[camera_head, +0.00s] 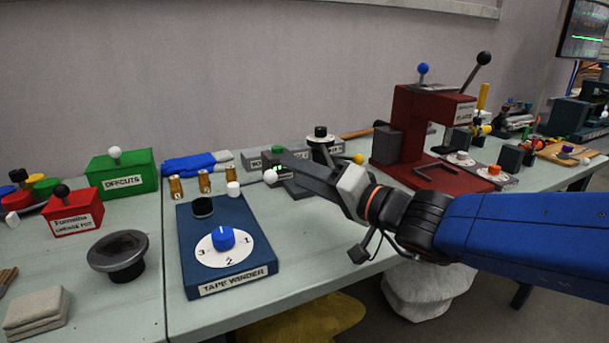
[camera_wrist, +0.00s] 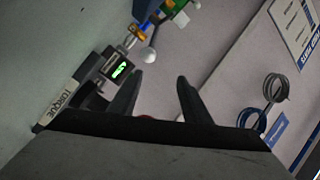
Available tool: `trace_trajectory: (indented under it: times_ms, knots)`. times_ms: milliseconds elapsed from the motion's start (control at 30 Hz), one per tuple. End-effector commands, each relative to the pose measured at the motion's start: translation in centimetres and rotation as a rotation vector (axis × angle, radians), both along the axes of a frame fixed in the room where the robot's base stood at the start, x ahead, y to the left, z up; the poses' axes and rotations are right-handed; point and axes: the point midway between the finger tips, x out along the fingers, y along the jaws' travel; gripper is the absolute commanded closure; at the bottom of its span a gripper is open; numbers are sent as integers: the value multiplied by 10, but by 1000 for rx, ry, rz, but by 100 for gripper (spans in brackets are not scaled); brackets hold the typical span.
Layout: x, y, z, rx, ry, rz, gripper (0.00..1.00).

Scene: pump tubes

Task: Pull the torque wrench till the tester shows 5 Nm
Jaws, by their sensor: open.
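The torque tester (camera_wrist: 118,70) shows in the wrist view left of my fingers, with a small lit green display whose figures I cannot read. A label reading TORQUE (camera_wrist: 57,103) lies at lower left. A white ball knob (camera_wrist: 148,55) sits just beyond my fingertips. It also shows in the head view (camera_head: 270,176), close to my gripper's end.
The tape winder (camera_head: 228,245) stands in front, left of my gripper. A red press (camera_head: 405,130) with levers stands to the right. A green offcuts box (camera_head: 122,173), red box (camera_head: 73,212) and dark round dish (camera_head: 118,255) are at left. The bench front below my arm is clear.

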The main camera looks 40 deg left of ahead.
Motion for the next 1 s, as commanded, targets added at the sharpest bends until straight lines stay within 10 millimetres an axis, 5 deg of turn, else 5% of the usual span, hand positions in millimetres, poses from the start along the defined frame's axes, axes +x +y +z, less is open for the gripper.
trace_trajectory:
  times_ms: [467,1000]
  knots:
    - [2,-16,0,-1,0,-3,55]
    - [6,-121,0,0,-1,-4,55]
